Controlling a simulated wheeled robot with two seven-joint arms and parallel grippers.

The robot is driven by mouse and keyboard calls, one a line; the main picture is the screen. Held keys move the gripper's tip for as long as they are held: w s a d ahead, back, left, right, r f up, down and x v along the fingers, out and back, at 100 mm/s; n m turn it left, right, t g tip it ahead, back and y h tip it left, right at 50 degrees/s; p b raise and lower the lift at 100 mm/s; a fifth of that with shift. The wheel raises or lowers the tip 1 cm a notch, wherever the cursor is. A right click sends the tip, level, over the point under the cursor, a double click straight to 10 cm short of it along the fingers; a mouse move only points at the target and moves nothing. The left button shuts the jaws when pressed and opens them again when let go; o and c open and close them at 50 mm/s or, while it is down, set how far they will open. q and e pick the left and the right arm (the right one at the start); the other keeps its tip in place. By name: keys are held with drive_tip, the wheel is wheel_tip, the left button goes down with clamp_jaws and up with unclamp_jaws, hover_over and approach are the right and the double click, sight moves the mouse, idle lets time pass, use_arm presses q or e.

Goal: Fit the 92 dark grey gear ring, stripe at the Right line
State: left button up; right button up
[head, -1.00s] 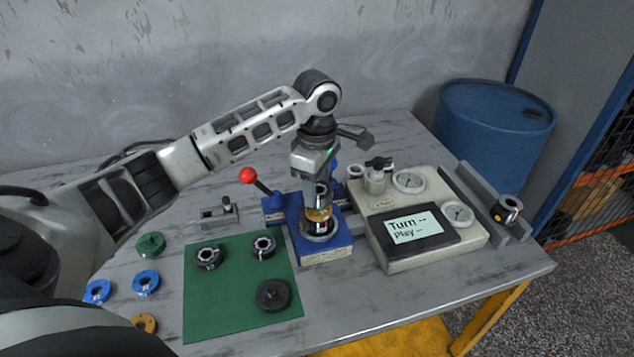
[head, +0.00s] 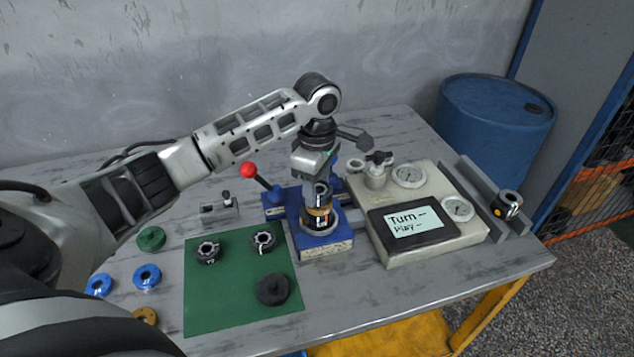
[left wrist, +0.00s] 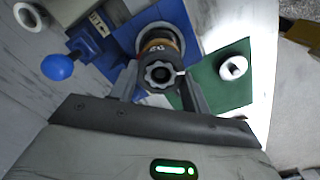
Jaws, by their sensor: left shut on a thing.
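My left gripper (head: 318,190) points down over the blue fixture (head: 326,247) and is shut on a dark grey gear ring. In the left wrist view the gear ring (left wrist: 160,74) shows its toothed bore between the two fingers, with a pale mark at its right edge. It is lined up over the bronze-banded column (head: 320,211) of the fixture; I cannot tell whether it touches. The band's marking (left wrist: 160,48) is too small to read surely. The Right line is not clear. My right gripper is not in view.
A green mat (head: 225,305) holds two dark gear rings (head: 207,252) and a black disc (head: 272,289). Blue, green and orange rings lie left of it. A red-knobbed lever (head: 248,171) stands beside the fixture. The gauge box (head: 465,235) is to the right.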

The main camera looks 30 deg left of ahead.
use_arm(q)
drive_tip(key=shift+f, duration=0.4)
idle(0.3)
drive_tip(key=o, duration=1.7)
drive_tip(key=shift+r, duration=3.5)
